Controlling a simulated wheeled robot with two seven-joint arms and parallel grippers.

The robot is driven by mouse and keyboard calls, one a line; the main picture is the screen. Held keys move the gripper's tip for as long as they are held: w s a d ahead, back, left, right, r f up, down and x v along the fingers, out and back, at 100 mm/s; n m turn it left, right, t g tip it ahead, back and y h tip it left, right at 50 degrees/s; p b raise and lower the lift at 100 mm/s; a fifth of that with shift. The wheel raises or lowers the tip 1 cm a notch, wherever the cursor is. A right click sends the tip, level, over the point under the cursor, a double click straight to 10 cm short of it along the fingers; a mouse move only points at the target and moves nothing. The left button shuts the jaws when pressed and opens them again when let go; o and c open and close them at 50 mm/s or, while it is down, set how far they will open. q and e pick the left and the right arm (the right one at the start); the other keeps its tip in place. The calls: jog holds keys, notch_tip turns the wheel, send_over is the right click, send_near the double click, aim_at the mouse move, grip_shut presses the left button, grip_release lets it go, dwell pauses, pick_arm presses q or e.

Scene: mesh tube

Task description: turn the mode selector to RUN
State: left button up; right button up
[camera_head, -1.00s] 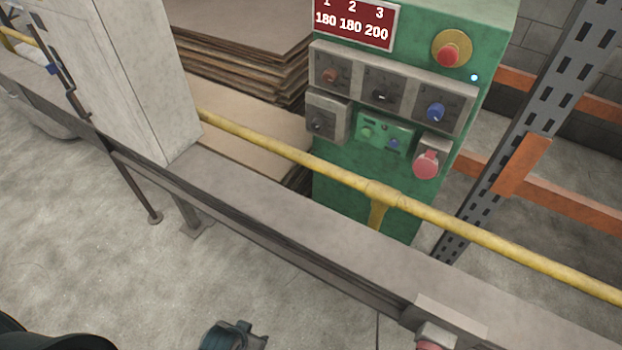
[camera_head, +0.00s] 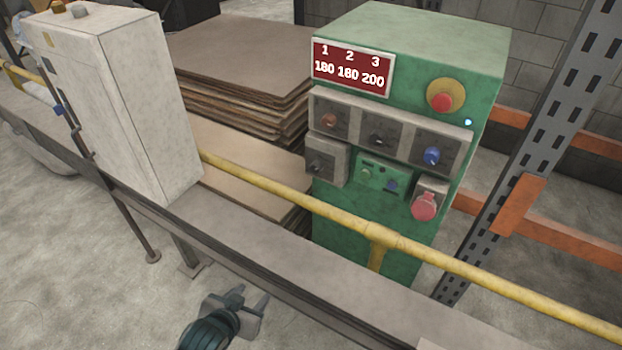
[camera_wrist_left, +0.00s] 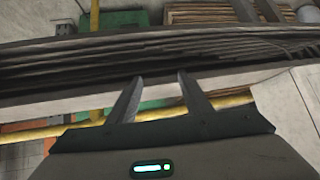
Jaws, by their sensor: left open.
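The green control cabinet (camera_head: 350,222) stands behind the yellow rail. Its front carries a grey panel with three knobs: an orange-brown knob (camera_head: 328,121), a black knob (camera_head: 380,139) and a blue knob (camera_head: 432,156). A separate grey box with a dark knob (camera_head: 318,168) sits below them at the left. The labels are too small to read, so I cannot tell which knob is the mode selector. My left gripper (camera_head: 252,298) is open and empty, low in front of the grey beam, well short of the cabinet. Its two fingers (camera_wrist_left: 156,97) show apart in the left wrist view. My right gripper is out of view.
The yellow rail (camera_head: 290,185) and grey beam (camera_head: 250,234) run between my left gripper and the cabinet. A red button (camera_head: 441,102) and a red plug-like part (camera_head: 424,206) stick out of the cabinet. A white cabinet (camera_head: 130,110) stands left; a rack post (camera_head: 520,150) stands right.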

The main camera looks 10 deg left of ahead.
aim_at(314, 171)
pick_arm(q)
jog(key=w+r+t, duration=0.1)
jog(key=w, duration=0.2)
jog(key=w+r+t+h, duration=0.1)
jog(key=w+r, duration=0.1)
jog(key=w, duration=0.2)
jog(key=w+r+m+t, duration=0.1)
jog(key=w+r+t, duration=0.1)
jog(key=w, duration=0.2)
jog(key=shift+d+h, duration=0.35)
jog(key=shift+h, duration=0.05)
jog(key=w+d+r+m+t+h, duration=0.1)
jog(key=w+r+m+t+h, duration=0.2)
jog(key=w+r, duration=0.3)
jog(key=shift+w+d+h, duration=0.15)
jog(key=shift+w+h, duration=0.65)
jog(key=shift+w, duration=0.1)
jog(key=shift+w, duration=0.15)
jog(key=p+x, duration=0.2)
jog(key=x, duration=1.3)
jog(key=shift+w+d+r+p, duration=0.1)
jog(key=shift+w+p, duration=0.1)
jog(key=shift+p, duration=0.15)
jog(key=shift+x, duration=0.9)
